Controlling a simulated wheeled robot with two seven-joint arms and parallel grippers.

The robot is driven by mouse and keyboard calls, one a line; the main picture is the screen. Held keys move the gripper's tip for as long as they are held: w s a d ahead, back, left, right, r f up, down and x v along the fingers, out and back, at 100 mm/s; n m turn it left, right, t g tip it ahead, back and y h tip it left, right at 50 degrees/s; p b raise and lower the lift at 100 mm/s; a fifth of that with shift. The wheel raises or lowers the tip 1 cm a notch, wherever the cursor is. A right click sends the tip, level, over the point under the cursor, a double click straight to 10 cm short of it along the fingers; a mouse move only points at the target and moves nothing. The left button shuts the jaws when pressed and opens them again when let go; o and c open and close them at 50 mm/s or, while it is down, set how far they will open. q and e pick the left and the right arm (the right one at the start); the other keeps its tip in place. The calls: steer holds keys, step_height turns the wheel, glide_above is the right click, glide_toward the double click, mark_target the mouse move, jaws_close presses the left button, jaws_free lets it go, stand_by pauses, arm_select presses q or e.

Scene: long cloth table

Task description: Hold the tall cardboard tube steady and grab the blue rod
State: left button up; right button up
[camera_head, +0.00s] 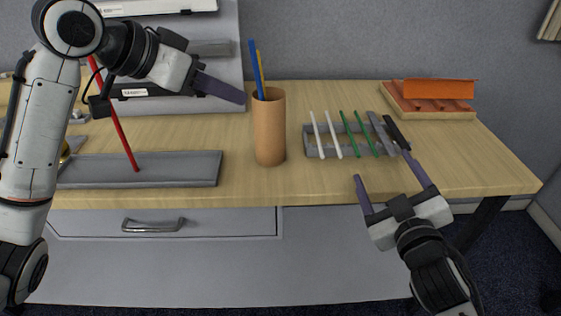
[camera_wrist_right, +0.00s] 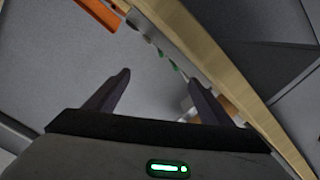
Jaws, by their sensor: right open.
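The tall cardboard tube (camera_head: 269,130) stands upright on the wooden table. The blue rod (camera_head: 257,70) leans in it with its upper part above the rim, beside a thinner yellow-orange rod (camera_head: 261,72). My left gripper (camera_head: 243,97) reaches in from the left, with its fingertips just left of the tube's rim and the blue rod. Its fingers overlap in this view, so their gap is hidden. My right gripper (camera_head: 386,168) is open and empty at the table's front edge, right of the tube. Its spread fingers also show in the right wrist view (camera_wrist_right: 160,76).
A grey rack (camera_head: 313,150) right of the tube holds several white, green and dark sticks. A wooden tray (camera_head: 440,114) with an orange piece (camera_head: 440,89) sits at the back right. A red rod (camera_head: 115,120) slants up from a grey base (camera_head: 190,170) at left.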

mark_target(270, 134)
steer(key=a, duration=0.2)
steer(key=w+a+m+y, duration=0.1)
steer(key=a, duration=0.2)
steer(key=w+a+f+m, duration=0.1)
steer(key=a, duration=0.2)
steer(key=shift+w+a, duration=0.1)
steer(key=shift+w, duration=0.15)
steer(key=a+y, duration=0.1)
steer(key=a, duration=0.3)
steer(key=w+a+r+m+y, duration=0.1)
steer(key=a, duration=0.3)
steer(key=a+m, duration=0.1)
steer(key=a, duration=0.3)
steer(key=shift+w+a+r+y, duration=0.2)
steer(key=shift+r+y, duration=0.1)
steer(key=shift+y, duration=0.1)
steer(key=shift+w+a, duration=0.15)
steer(key=shift+w, duration=0.1)
steer(key=w, duration=0.3)
steer(key=w+a, duration=0.1)
steer(key=w, duration=0.5)
steer(key=shift+w+a, duration=0.25)
steer(key=shift+a, duration=0.15)
steer(key=c, duration=1.1)
